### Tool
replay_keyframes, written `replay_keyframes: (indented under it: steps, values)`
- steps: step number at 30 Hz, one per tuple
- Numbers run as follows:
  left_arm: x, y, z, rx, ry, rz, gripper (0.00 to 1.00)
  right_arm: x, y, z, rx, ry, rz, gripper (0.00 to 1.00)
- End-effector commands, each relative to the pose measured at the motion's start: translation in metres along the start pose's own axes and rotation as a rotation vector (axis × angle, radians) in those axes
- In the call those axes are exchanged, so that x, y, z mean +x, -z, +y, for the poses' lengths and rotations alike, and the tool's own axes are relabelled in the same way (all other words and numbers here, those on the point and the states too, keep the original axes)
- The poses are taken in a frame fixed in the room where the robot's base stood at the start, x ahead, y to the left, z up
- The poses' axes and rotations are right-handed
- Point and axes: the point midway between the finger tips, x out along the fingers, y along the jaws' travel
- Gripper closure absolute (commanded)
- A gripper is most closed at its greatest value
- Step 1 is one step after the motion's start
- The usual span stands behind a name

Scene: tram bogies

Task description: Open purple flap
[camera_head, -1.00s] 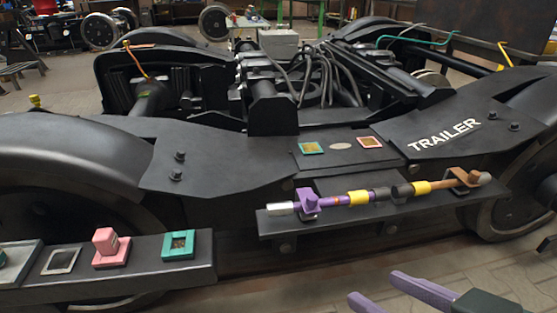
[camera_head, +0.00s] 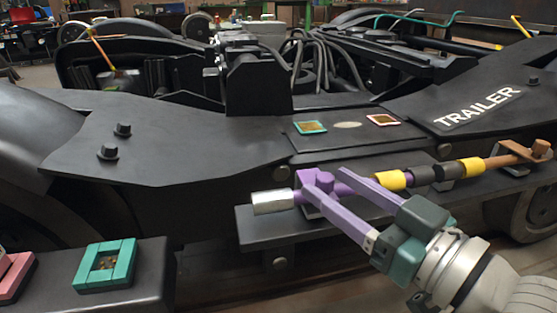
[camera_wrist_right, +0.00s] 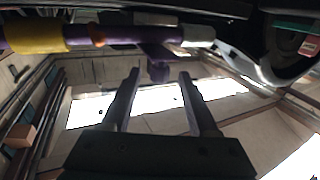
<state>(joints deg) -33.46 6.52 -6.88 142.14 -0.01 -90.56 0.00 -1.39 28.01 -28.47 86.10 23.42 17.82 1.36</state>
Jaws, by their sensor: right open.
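The purple flap (camera_head: 315,177) is a small purple block clamped around the purple rod near its silver end. It also shows in the wrist view (camera_wrist_right: 157,66), sticking out from the rod. My right gripper (camera_head: 327,181) has long purple fingers, spread open and empty, with the tips close to the flap. In the wrist view the fingertips (camera_wrist_right: 158,76) stand on either side of the flap's line of sight; I cannot tell whether they touch it. One finger partly covers the rod and flap in the head view. My left gripper is not in view.
The rod has yellow bands (camera_head: 391,180), black collars and a brown clamp (camera_head: 515,152), above a dark shelf (camera_head: 262,228) on the bogie. A teal frame (camera_head: 105,266) and a pink piece (camera_head: 14,272) sit on a dark bench at left.

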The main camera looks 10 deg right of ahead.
Motion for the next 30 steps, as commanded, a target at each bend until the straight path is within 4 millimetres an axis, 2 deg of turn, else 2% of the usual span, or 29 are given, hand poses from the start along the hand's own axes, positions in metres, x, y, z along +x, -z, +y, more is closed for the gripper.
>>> replay_keyframes:
  steps: [1, 6, 15, 30]
  values:
    - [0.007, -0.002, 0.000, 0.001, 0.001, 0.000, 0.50, 0.008, -0.003, 0.000, 0.000, 0.000, 0.004, 0.40]
    - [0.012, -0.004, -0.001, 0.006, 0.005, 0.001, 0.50, 0.023, -0.002, 0.000, 0.001, -0.001, 0.000, 0.40]
    - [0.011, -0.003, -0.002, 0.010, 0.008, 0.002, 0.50, 0.026, 0.000, 0.000, 0.001, -0.001, -0.002, 0.40]
    - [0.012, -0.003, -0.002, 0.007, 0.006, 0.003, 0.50, 0.025, 0.000, 0.000, 0.001, 0.000, -0.002, 0.96]
